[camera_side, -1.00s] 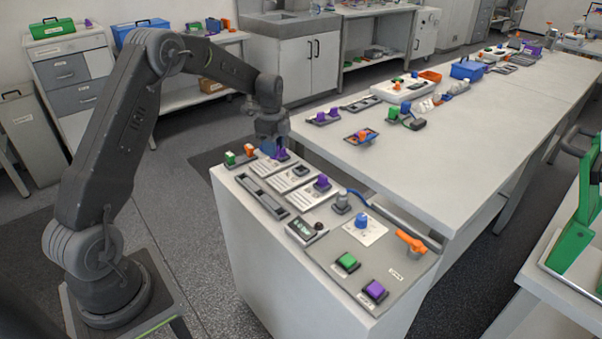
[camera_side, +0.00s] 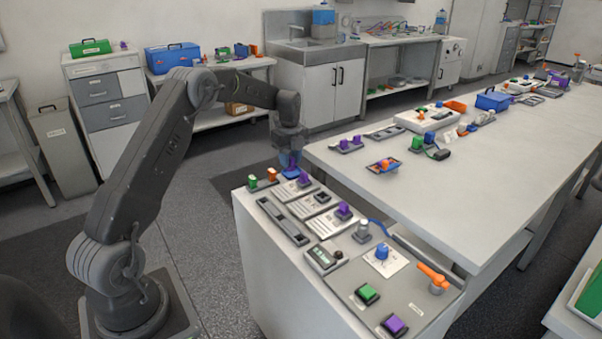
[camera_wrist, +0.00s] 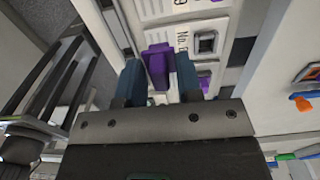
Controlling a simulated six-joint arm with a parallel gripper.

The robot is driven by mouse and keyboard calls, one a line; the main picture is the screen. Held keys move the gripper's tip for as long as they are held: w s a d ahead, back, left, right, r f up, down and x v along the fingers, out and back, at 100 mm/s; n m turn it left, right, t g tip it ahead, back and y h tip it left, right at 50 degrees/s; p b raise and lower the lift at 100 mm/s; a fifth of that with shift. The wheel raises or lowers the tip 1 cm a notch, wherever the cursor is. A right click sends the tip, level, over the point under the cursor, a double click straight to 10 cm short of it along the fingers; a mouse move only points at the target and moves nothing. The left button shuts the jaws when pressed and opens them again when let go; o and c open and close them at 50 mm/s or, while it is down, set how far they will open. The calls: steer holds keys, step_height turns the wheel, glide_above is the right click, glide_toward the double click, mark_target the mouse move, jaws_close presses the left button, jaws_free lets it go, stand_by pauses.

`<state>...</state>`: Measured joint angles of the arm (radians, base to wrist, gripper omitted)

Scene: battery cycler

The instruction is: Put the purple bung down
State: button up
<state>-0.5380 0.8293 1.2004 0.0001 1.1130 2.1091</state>
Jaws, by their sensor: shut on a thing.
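The purple bung (camera_wrist: 158,62) is between the two blue fingers of my gripper (camera_wrist: 159,78) in the wrist view. My gripper is shut on it, above white labelled plates (camera_wrist: 152,10). In the side view my gripper (camera_side: 290,172) points down over the far end of the near bench. The held bung is hard to make out there. A separate purple block (camera_side: 304,180) sits close beside my fingertips on the nearest plate. Another purple block (camera_side: 343,210) stands on a plate farther right. Whether the held bung touches a surface below is not clear.
An empty-looking grey square socket (camera_wrist: 206,42) shows right of the bung. A long dark slotted rail (camera_side: 283,222) lies in front. A large white table (camera_side: 470,180) adjoins on the right.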

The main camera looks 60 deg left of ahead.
steer(key=w+d+f, duration=0.2)
steer(key=w+d, duration=0.1)
steer(key=w+d+f, duration=0.3)
steer(key=shift+w+f, duration=0.3)
steer(key=shift+w, duration=0.05)
steer(key=f, duration=0.3)
steer(key=shift+w+d+f, duration=0.1)
steer(key=shift+w+d, duration=0.25)
steer(key=shift+d, duration=0.05)
steer(key=shift+f, duration=0.4)
steer(key=shift+f, duration=0.2)
steer(key=o, duration=0.9)
